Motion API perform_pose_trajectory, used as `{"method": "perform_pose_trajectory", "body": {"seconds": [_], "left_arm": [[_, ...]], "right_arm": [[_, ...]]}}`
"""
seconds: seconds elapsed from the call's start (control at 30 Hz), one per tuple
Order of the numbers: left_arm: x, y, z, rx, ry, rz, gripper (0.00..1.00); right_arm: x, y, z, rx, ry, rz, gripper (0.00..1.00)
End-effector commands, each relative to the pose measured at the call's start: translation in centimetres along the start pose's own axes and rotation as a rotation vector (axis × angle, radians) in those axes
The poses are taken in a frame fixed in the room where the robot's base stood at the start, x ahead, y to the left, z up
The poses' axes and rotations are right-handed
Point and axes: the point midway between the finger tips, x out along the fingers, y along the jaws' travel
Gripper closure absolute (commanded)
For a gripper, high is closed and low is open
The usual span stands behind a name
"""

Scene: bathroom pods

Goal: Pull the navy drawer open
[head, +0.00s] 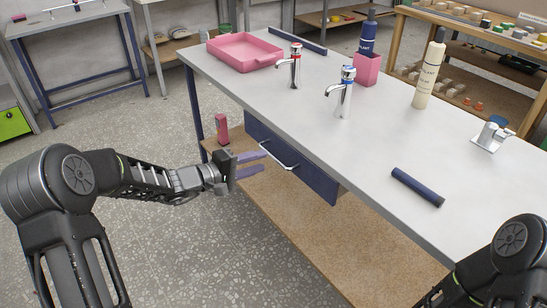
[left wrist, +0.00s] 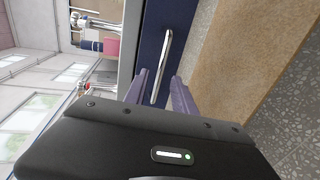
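The navy drawer (head: 318,182) hangs under the grey tabletop and looks shut. Its front carries a silver bar handle (head: 279,158). My left gripper (head: 265,160) is open, its two purple fingers pointing at the handle, with the tips close to it. In the left wrist view the handle (left wrist: 163,62) runs lengthwise between the open fingers (left wrist: 159,75), in front of the navy drawer front (left wrist: 182,14). I cannot tell whether the fingertips reach past the bar. Nothing is held. My right arm shows at the lower right of the head view, but its gripper is out of frame.
The grey table (head: 420,150) holds a pink tray (head: 243,51), taps (head: 341,92), bottles (head: 430,70), a pink cup (head: 367,69) and a navy bar (head: 417,187). A wooden lower shelf (head: 290,215) with a pink item (head: 222,129) lies below the drawer. The floor left is clear.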

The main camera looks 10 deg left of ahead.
Motion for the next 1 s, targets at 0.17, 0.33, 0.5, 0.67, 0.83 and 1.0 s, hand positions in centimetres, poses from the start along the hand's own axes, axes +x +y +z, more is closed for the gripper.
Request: {"method": "perform_pose_trajectory", "body": {"seconds": [0.17,0.33,0.5,0.67,0.83,1.0], "left_arm": [[3.0,0.0,0.1,0.0,-0.004,0.0,0.68],[5.2,0.0,0.1,0.0,-0.002,0.0,0.68],[6.0,0.0,0.1,0.0,-0.001,-0.001,0.68],[6.0,0.0,0.1,0.0,-0.001,-0.001,0.68],[6.0,0.0,0.0,0.0,-0.001,-0.001,0.77],[6.0,0.0,0.0,0.0,-0.001,-0.001,0.91]], "right_arm": [[-0.1,-0.1,0.0,0.0,0.0,0.0,0.64],[-0.2,-0.1,0.0,0.0,0.0,0.0,0.64],[-0.2,-0.1,0.0,0.0,0.0,0.0,0.64],[-0.2,-0.1,0.0,0.0,0.0,0.0,0.64],[-0.2,-0.1,0.0,0.0,0.0,0.0,0.64],[-0.2,-0.1,0.0,0.0,0.0,0.0,0.64]]}}
